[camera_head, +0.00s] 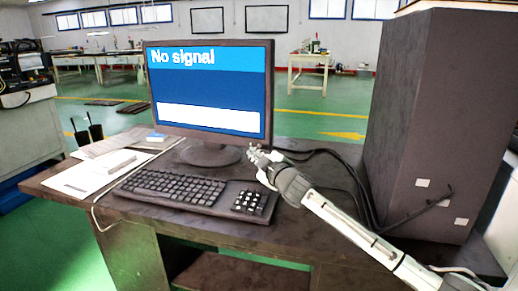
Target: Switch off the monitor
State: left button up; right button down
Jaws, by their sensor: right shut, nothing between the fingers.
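The monitor (208,92) stands upright on its round base on a dark desk (300,232). Its screen is lit blue and reads "No signal" above a white bar. My right gripper (253,152) reaches in from the lower right. It is shut and empty, with its fingertips in front of the lower right of the monitor, near the bottom edge of the frame. I cannot tell whether the fingertips touch the monitor. No power button can be made out. My left gripper is not in view.
A black keyboard (172,186) and a number pad (248,202) lie in front of the monitor. Papers (95,176) lie at the left. A tall dark cabinet (432,120) stands at the right, with black cables (352,180) beside it.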

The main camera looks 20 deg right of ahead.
aim_at(260, 146)
jog(key=shift+w+d+r, duration=0.1)
jog(key=shift+w+d, duration=0.2)
jog(key=shift+w, duration=0.05)
jog(key=shift+w+d, duration=0.2)
jog(key=shift+w, duration=0.1)
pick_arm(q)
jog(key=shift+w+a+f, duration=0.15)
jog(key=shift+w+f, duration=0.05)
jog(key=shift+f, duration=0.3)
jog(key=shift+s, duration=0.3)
pick_arm(e)
jog(key=shift+w+d, duration=0.1)
jog(key=shift+w+d, duration=0.2)
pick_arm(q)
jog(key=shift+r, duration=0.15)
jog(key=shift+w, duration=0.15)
